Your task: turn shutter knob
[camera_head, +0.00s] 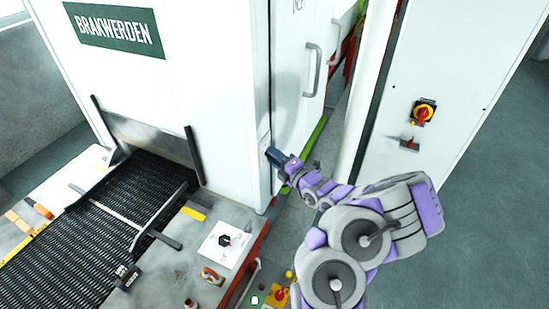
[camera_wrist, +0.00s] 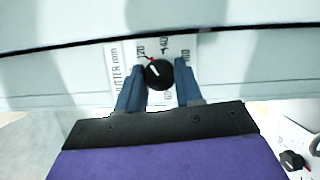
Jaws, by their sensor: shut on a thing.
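The shutter knob (camera_wrist: 158,74) is a round black knob with a white pointer line, on a white scale plate (camera_wrist: 192,46) with numbers in the wrist view. The pointer tilts to the upper left, near a small red mark. My gripper (camera_wrist: 160,68) has its two blue fingers on either side of the knob, shut on it. In the head view my gripper (camera_head: 274,156) is at the side edge of the white machine cabinet (camera_head: 225,100), and it hides the knob there. A grey shutter plate (camera_head: 150,138) hangs over the belt opening.
A black mesh belt (camera_head: 85,245) runs into the cabinet. Another black knob (camera_head: 224,240) sits on a white plate on the bench, and it also shows in the wrist view (camera_wrist: 292,160). A red-yellow switch (camera_head: 423,112) is on the right cabinet. A door handle (camera_head: 313,70) is above my gripper.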

